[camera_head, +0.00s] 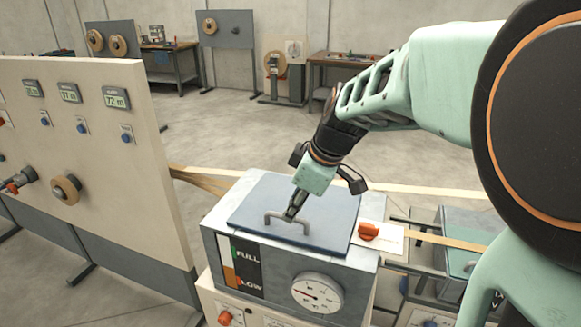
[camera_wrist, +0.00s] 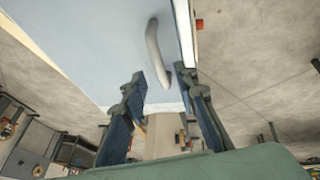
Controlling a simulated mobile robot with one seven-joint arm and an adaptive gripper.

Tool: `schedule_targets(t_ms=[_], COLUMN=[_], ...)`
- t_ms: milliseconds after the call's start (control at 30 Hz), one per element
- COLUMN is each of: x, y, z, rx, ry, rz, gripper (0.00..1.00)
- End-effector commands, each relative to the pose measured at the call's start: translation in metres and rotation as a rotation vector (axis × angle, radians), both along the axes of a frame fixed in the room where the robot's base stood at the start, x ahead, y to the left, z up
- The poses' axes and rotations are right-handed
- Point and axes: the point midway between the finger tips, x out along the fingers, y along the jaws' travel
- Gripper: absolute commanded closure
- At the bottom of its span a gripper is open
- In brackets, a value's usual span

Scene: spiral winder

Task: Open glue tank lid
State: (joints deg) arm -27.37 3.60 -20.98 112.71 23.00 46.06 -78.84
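The glue tank (camera_head: 215,255) is a pale box with a FULL/LOW level strip and a round gauge on its front. Its blue-grey lid (camera_head: 325,205) lies flat on top, and the lid also fills the upper part of the wrist view (camera_wrist: 100,50). A grey bar handle (camera_head: 271,220) stands on the lid near its front edge; it shows in the wrist view as a curved bar (camera_wrist: 155,55).
A red-orange knob (camera_head: 369,231) sits right of the lid. A tan strip (camera_head: 440,240) runs off to the right past it. A control panel (camera_head: 90,160) with displays stands close on the left. The floor behind the tank is open, with benches (camera_head: 345,62) farther back.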

Motion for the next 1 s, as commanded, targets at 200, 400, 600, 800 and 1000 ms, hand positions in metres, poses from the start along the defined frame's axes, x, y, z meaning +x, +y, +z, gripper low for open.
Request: schedule_targets(t_ms=[200, 400, 600, 800, 1000], x=[0.008, 0.009, 0.009, 0.009, 0.009], y=[0.008, 0.009, 0.009, 0.009, 0.009], z=[-0.024, -0.027, -0.026, -0.026, -0.026], rx=[-0.001, -0.001, -0.001, -0.001, -0.001], ry=[-0.001, -0.001, -0.001, -0.001, -0.001], rz=[0.002, 0.001, 0.001, 0.001, 0.001], gripper=[0.73, 0.73, 0.77, 0.99, 1.00])
